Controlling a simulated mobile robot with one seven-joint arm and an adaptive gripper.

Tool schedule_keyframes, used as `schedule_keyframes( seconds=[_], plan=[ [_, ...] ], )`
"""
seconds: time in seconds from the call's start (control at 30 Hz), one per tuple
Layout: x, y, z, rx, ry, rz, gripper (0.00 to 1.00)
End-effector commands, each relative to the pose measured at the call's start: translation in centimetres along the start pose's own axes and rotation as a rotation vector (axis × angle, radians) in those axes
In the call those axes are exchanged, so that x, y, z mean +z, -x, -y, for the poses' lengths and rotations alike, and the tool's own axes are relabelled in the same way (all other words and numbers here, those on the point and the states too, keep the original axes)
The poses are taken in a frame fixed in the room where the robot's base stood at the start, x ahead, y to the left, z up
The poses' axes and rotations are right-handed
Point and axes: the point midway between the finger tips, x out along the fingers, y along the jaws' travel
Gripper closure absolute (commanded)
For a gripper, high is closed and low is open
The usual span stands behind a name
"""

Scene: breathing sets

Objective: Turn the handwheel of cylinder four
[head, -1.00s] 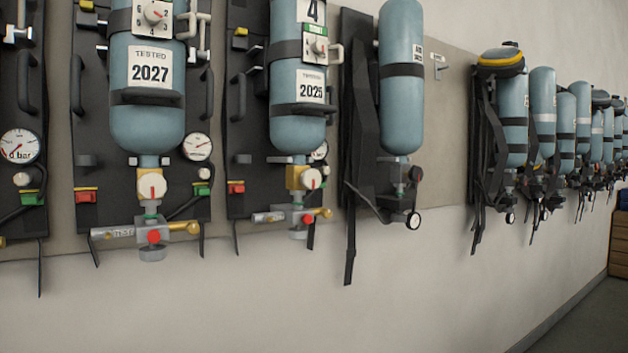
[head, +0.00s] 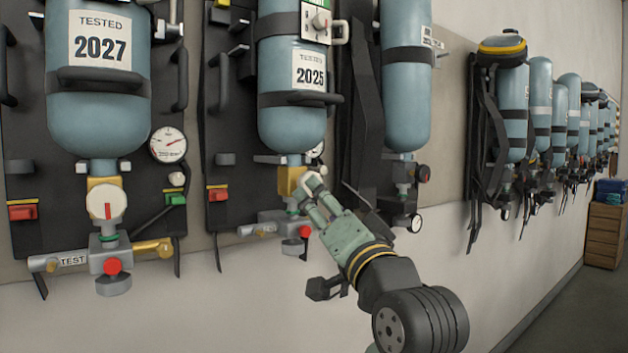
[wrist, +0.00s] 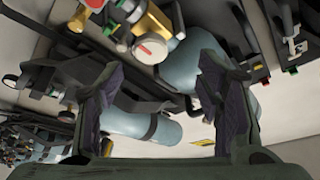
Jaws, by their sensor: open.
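Cylinder four (head: 291,85) is the blue-grey cylinder tagged 2025 on the wall; its number plate is cut off at the top of the head view. Its brass valve (head: 289,181) is below it. The white handwheel (head: 311,180) on the valve is mostly hidden behind my gripper (head: 317,196). In the wrist view the handwheel (wrist: 150,49) is a white disc with a red mark. My gripper (wrist: 158,75) is open, and the disc shows between its two fingers, near the tips. I cannot tell whether a finger touches it.
To the left a cylinder tagged 2027 (head: 98,90) has a similar white handwheel (head: 107,203). Below valve four are a grey test fitting (head: 268,227) and a red knob (head: 304,232). Another cylinder (head: 406,90) with black straps is close to the right. The lower wall is bare.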

Motion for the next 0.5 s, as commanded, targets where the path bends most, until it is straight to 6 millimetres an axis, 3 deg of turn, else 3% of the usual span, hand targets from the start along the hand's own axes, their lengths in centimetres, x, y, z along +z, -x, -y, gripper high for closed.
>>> schedule_keyframes(
  seconds=[0.17,0.5],
  plan=[
    [-0.9,-0.2,-1.1,0.033,-0.029,0.013,0.40],
    [-0.9,-6.4,-1.0,0.032,-0.028,0.014,0.40]
  ],
)
